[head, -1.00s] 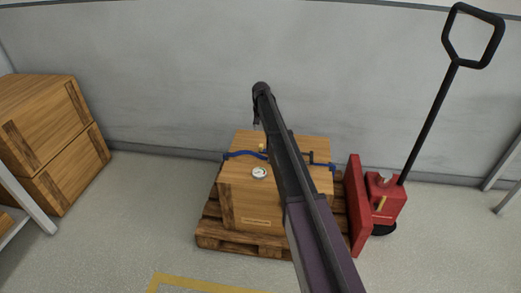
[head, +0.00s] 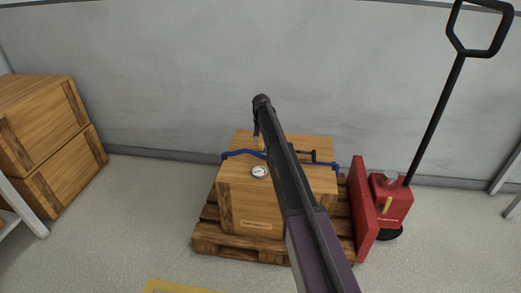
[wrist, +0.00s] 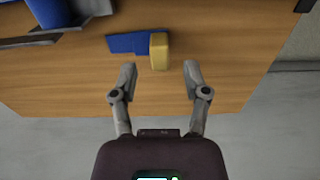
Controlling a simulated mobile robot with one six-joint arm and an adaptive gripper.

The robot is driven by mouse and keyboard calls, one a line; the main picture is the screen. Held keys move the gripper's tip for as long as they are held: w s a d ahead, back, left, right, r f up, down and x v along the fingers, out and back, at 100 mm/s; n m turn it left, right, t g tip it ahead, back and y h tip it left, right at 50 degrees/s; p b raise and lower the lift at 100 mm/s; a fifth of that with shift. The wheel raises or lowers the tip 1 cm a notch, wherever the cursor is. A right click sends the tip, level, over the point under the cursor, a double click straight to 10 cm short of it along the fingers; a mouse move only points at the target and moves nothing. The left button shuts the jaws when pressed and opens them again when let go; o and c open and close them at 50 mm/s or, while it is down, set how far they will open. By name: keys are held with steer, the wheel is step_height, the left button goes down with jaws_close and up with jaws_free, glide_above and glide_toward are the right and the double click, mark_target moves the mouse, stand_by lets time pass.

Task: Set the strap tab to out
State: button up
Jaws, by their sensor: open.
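The strap tab is a small yellow block (wrist: 159,51) at the right end of a short blue strap piece (wrist: 127,43) on the wooden crate, in the wrist view. My gripper (wrist: 160,72) is open over the crate top, its two fingers apart. The yellow tab lies just beyond the fingertips, between their lines, and I see no contact. In the head view, the wooden crate (head: 240,196) has a blue strap (head: 240,153) across it. My arm hides the strap's middle and most of the tab there.
The crate stands on a wooden pallet (head: 225,245). A round white gauge (head: 259,172) is on the crate. A red pallet jack (head: 390,203) with a tall black handle stands to the right. Stacked wooden crates (head: 45,130) are at the left. A grey wall (head: 180,70) rises behind.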

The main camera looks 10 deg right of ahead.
mark_target(261, 144)
steer(key=shift+f+b, duration=1.25)
steer(key=shift+f, duration=0.3)
jaws_close()
